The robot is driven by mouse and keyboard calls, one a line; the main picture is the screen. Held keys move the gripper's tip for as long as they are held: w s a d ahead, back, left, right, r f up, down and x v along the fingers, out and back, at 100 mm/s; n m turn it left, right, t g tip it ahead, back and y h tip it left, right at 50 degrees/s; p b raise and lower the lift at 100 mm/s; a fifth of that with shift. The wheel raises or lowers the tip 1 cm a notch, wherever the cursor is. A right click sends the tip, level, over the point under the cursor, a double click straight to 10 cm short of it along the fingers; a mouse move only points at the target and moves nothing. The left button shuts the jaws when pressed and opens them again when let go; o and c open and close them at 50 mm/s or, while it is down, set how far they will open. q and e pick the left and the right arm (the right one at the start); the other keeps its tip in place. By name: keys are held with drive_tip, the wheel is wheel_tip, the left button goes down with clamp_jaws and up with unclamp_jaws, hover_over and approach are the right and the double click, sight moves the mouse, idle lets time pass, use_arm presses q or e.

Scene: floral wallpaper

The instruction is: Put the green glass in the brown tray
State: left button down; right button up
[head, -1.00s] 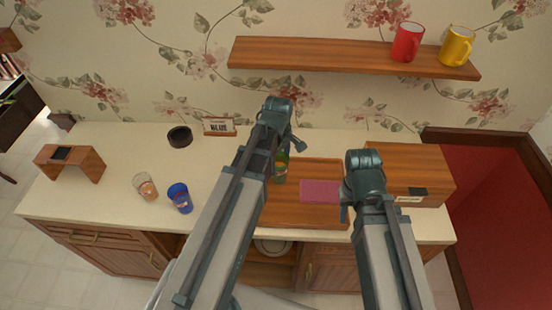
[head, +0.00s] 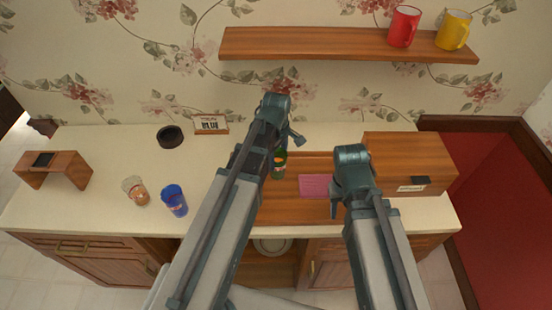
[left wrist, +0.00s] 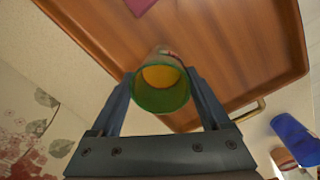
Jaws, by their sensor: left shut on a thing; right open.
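The green glass (head: 280,164) is between the fingers of my left gripper (head: 288,142), which is shut on it. In the left wrist view the glass (left wrist: 162,90) shows its round open rim toward the camera, with orange inside. It is over the brown tray (head: 300,212), which also fills much of the left wrist view (left wrist: 225,50). I cannot tell whether its base touches the tray. My right gripper (head: 335,203) is open, above the tray's right side.
A pink cloth-like square (head: 314,186) lies in the tray. A wooden box (head: 410,160) stands at right. A wall shelf (head: 330,46) holds two mugs.

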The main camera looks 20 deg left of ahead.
use_arm(q)
drive_tip(key=shift+d, duration=0.1)
unclamp_jaws()
drive_tip(key=shift+f, duration=0.1)
wheel_tip(320, 180, up, 12)
drive_tip(key=p, duration=1.2)
drive_tip(key=s+d+m+y, duration=0.1)
drive_tip(key=s+d+m, duration=0.9)
drive_tip(key=s+m, duration=0.4)
drive_tip(key=m, duration=0.4)
drive_tip(key=shift+s+d+r+g, duration=0.2)
drive_tip(key=shift+s+g, duration=0.1)
drive_tip(key=shift+g, duration=0.1)
